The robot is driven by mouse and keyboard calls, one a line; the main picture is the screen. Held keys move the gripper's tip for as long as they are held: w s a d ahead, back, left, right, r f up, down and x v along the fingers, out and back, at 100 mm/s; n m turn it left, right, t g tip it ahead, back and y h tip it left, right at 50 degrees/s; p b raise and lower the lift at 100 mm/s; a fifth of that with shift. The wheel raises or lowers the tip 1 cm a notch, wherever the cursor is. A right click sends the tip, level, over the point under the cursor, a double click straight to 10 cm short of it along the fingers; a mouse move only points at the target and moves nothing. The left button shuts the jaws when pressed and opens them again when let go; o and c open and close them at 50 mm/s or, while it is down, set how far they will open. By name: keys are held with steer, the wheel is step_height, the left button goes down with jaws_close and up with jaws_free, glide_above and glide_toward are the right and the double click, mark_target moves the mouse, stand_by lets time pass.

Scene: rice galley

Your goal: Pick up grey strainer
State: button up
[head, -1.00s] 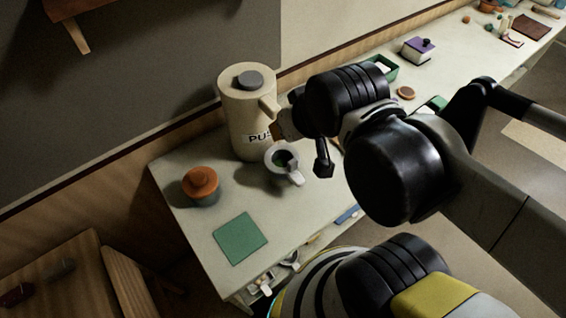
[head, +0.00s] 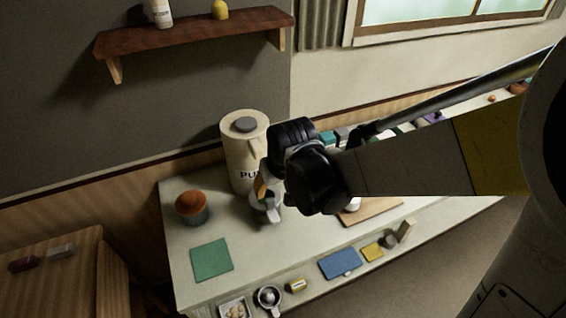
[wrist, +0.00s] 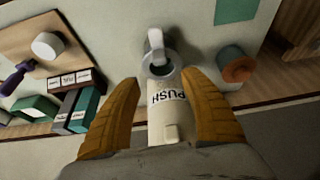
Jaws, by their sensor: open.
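A grey round vessel with a handle, apparently the grey strainer (head: 266,207), stands on the counter in front of the cream PUSH dispenser (head: 238,172). In the wrist view the grey strainer (wrist: 158,62) lies just beyond and between my fingertips, its handle pointing away from me. My gripper (head: 262,188) is above it, partly hiding it in the head view. In the wrist view my gripper (wrist: 161,78) has its two orange-brown fingers spread with nothing held. I cannot tell the exact height gap. Another round item with a handle (head: 268,297) lies on the lower shelf.
An orange-topped pot (head: 191,207) and a green mat (head: 211,259) are left on the counter. The dispenser (wrist: 168,112) stands close behind the strainer. A wooden board (head: 370,210) is to the right. A wall shelf (head: 190,38) hangs above.

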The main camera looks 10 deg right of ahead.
mark_target(270, 199)
steer(key=b+x, duration=0.2)
steer(key=x, duration=0.4)
steer(key=shift+a+f, duration=0.1)
steer(key=shift+a, duration=0.1)
steer(key=b+x, duration=0.2)
steer(key=x, duration=0.3)
steer(key=shift+d+f+b, duration=0.1)
steer(key=shift+f+b, duration=0.15)
steer(key=shift+b, duration=0.15)
steer(key=shift+r, duration=0.1)
jaws_close()
